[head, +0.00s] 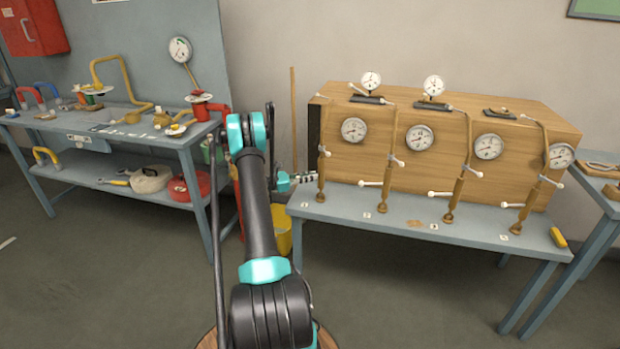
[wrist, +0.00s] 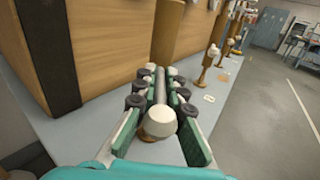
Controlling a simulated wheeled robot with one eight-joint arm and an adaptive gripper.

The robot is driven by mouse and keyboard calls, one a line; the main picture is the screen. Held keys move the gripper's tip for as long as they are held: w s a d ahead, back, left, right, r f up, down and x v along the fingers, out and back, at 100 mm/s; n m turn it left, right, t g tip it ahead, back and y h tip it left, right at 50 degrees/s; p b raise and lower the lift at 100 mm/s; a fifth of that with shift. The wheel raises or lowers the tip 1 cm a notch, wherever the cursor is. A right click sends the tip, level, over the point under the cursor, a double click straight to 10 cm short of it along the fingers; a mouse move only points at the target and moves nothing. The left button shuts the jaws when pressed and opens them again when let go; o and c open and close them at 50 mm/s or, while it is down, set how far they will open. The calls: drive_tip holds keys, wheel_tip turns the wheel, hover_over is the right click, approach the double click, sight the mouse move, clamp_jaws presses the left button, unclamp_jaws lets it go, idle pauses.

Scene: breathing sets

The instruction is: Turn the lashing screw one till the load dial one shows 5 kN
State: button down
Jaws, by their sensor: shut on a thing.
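The leftmost lashing screw (head: 321,181), a brass-brown upright body on the bench, stands in front of the wooden crate; I take it as screw one, though its tag is too small to read. In the wrist view its body (wrist: 166,38) is straight ahead. My gripper (head: 303,177) is at its left side, shut on the screw's handle bar. In the wrist view, my gripper (wrist: 161,76) has its fingers along both sides of the bar, with the white end knob (wrist: 159,122) between them. The leftmost dial (head: 354,130) is on the crate front; its reading is illegible.
Several more screws with white-ended bars stand to the right, the nearest being the second screw (head: 384,190). The crate (head: 450,150) closes off the back. A yellow bucket (head: 281,230) is below the bench's left end. A blue-grey workbench (head: 120,135) holds tools at left.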

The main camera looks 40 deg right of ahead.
drive_tip(key=c, duration=1.6)
unclamp_jaws()
drive_tip(key=shift+w+a, duration=0.2)
drive_tip(key=shift+a, duration=0.15)
drive_tip(key=shift+d, duration=0.1)
drive_tip(key=v, duration=1.2)
